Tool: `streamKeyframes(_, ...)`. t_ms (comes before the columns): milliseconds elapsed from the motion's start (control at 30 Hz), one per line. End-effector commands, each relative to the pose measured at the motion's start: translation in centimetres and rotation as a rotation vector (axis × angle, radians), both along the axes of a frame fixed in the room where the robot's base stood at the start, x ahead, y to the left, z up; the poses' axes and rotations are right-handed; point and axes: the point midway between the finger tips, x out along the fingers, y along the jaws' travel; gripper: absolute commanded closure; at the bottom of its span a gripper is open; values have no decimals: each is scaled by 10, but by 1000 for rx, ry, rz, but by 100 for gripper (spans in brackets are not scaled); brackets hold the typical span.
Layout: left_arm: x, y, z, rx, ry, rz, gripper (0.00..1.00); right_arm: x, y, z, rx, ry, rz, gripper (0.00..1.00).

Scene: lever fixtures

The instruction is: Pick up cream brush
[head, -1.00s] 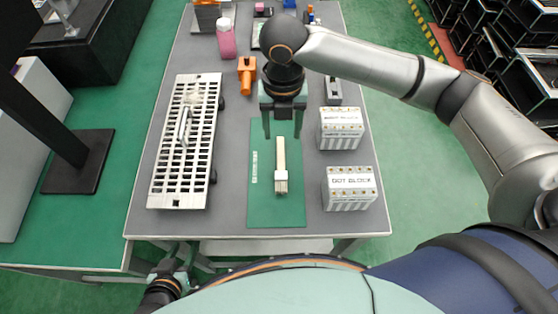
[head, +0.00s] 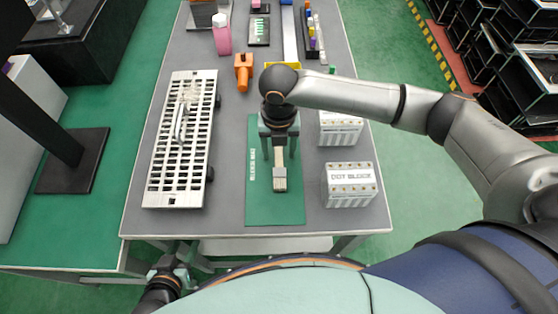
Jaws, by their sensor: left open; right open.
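The cream brush (head: 280,181) lies lengthwise on the green mat (head: 260,208) on the table. Its near end, with a pale grey band, shows below my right gripper; its far part is hidden under the gripper. My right gripper (head: 279,150) is open, pointing down, with its fingers on either side of the brush's far part. I cannot tell whether the fingers touch it. My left gripper (head: 168,272) is low at the bottom left, below the table's front edge, away from the brush. Its fingers are hard to make out.
White labelled blocks (head: 350,185) stand right of the mat. A white slotted rack (head: 181,140) lies to the left. An orange part (head: 243,72) and a pink bottle (head: 222,35) stand further back. The mat's near part is clear around the brush.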

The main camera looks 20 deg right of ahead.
Motion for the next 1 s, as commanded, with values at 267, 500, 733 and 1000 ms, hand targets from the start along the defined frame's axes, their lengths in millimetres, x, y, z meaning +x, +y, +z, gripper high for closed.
streamKeyframes(267, 1, 0, 1, -1, -3, -1, 52, 0, 0, 0, 1, 0, 0, 65)
streamKeyframes(500, 1, 0, 1, -1, -4, -1, 52, 0, 0, 1, 1, 0, 0, 92)
streamKeyframes(733, -1, 0, 0, -1, -1, -1, 52, 0, 0, 1, 1, 0, 0, 100)
streamKeyframes(1000, -5, 0, -2, 0, 7, -1, 52, 0, 0, 1, 1, 0, 0, 100)
